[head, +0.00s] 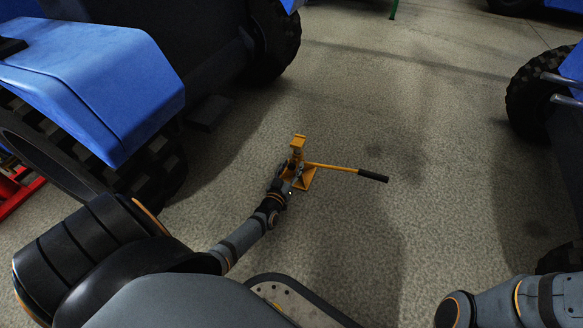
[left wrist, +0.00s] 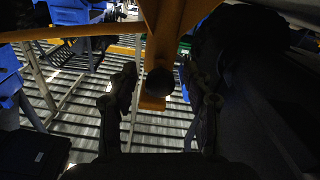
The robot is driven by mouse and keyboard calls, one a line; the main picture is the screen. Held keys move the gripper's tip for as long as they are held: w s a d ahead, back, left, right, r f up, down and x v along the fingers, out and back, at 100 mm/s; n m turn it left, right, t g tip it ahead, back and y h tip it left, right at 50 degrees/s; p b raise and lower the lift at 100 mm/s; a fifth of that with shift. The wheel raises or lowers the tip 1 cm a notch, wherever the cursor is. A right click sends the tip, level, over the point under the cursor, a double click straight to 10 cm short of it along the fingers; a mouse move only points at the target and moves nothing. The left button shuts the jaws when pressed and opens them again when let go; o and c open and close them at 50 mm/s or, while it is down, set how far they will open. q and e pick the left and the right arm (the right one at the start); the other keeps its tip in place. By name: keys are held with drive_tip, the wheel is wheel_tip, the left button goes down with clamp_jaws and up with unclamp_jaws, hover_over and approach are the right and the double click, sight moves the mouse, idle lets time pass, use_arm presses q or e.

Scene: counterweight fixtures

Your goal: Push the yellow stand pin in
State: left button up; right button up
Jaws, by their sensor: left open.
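The yellow stand (head: 298,165) stands on the floor ahead of me, with a long yellow handle (head: 332,168) ending in a black grip to the right. My left gripper (head: 284,183) is at the stand's near left side and hides part of its lower body. In the left wrist view, my left gripper (left wrist: 159,76) is open, one finger on either side of a dark round end (left wrist: 160,82) on the yellow stand (left wrist: 172,22). I cannot tell whether this is the pin, or whether a finger touches it. My right gripper is outside the views.
A blue vehicle (head: 90,75) with large black tyres stands close on the left. Another vehicle's tyre (head: 532,95) is at the right. A red object (head: 15,192) lies at the left edge. The concrete floor right of the stand is clear.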

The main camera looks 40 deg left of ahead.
use_arm(q)
drive_tip(key=v, duration=1.2)
